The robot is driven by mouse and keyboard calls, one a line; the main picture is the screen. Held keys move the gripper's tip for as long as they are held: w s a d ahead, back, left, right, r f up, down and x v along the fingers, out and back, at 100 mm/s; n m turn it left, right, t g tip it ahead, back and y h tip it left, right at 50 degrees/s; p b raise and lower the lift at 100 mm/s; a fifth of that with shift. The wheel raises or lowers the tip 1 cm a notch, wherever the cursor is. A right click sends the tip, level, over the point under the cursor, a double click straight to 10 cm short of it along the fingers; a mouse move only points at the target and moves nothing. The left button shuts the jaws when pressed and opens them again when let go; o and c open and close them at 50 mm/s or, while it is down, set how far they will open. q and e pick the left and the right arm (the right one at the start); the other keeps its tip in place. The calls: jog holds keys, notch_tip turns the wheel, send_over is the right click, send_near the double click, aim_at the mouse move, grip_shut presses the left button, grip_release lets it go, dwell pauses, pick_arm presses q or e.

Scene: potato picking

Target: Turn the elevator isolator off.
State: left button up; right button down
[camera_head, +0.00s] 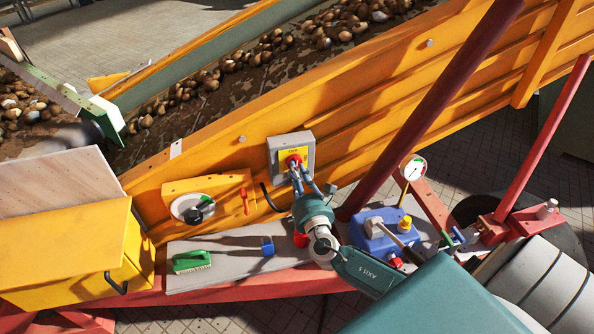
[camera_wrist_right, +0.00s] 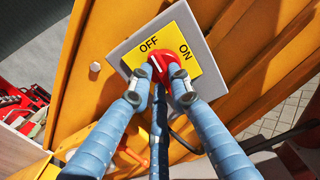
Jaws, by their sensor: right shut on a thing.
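The elevator isolator is a grey box (camera_head: 308,147) with a yellow plate, fixed to the orange side wall of the elevator. In the right wrist view the plate (camera_wrist_right: 190,33) reads OFF at left and ON at right. Its red knob (camera_head: 294,160) also shows in the right wrist view (camera_wrist_right: 167,57), with a pale mark on its left side, toward OFF; the fingers partly hide it. My right gripper (camera_head: 298,175) is shut on the red knob, its fingertips (camera_wrist_right: 163,84) on either side. My left gripper is not in view.
A dark rotary switch (camera_head: 203,209) is left of the isolator. Below, a grey shelf (camera_head: 225,276) holds a green brush (camera_head: 191,262) and a blue item (camera_head: 267,246). A blue container (camera_head: 377,240) stands right of my wrist. A dark red post (camera_head: 425,110) rises close by.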

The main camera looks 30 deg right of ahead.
jog(key=shift+f+n, duration=0.1)
jog(key=shift+n, duration=0.5)
jog(key=c, duration=1.6)
grip_release()
jog(key=v, duration=1.2)
